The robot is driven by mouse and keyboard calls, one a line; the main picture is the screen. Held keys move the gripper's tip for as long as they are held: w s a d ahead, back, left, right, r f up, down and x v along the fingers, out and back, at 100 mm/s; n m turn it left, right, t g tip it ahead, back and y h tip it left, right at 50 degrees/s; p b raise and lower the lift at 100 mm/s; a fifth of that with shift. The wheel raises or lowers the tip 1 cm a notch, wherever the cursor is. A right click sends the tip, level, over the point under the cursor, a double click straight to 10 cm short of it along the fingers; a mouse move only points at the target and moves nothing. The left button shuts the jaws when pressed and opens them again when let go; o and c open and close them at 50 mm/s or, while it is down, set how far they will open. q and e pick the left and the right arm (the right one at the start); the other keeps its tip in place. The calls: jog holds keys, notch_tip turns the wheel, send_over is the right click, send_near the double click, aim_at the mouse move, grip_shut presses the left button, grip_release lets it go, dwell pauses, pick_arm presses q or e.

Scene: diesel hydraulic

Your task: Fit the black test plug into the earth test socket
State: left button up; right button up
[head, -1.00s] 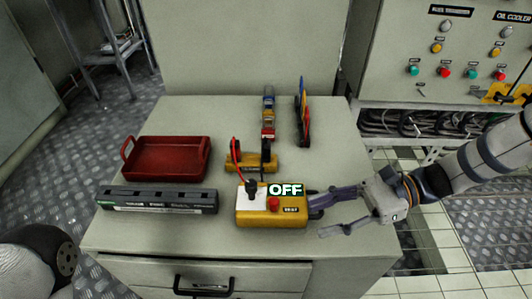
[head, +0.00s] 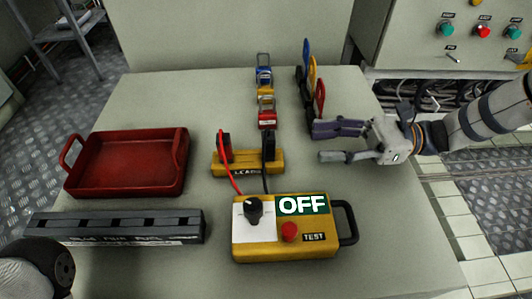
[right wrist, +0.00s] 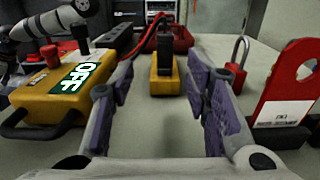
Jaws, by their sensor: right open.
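The black test plug (head: 268,146) stands upright in the right end of the yellow leads holder (head: 240,168), with a black lead running to the yellow tester (head: 322,243). The plug also shows in the right wrist view (right wrist: 164,42), ahead between my fingers and apart from them. A red plug (head: 225,147) stands in the holder's left end. A dark strip (head: 120,226) with several slots lies at the front left; I cannot tell which is the earth test socket. My right gripper (head: 342,142) is open and empty, right of the holder. My left gripper is out of view.
A red tray (head: 125,185) stands at the left. Several padlocks (head: 265,98) line up behind the holder. Upright coloured tags (head: 312,75) stand close behind my right gripper. The tester shows OFF. Bare cabinet top lies between holder and gripper.

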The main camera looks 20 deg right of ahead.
aim_at(268, 143)
jog(key=w+a, duration=0.1)
jog(key=a, duration=0.2)
jog(key=w+a, duration=0.1)
jog(key=a, duration=0.3)
jog(key=w+a+b, duration=0.1)
jog(key=a, duration=0.2)
jog(key=shift+a+f, duration=0.2)
jog(key=shift+a, duration=0.2)
grip_shut()
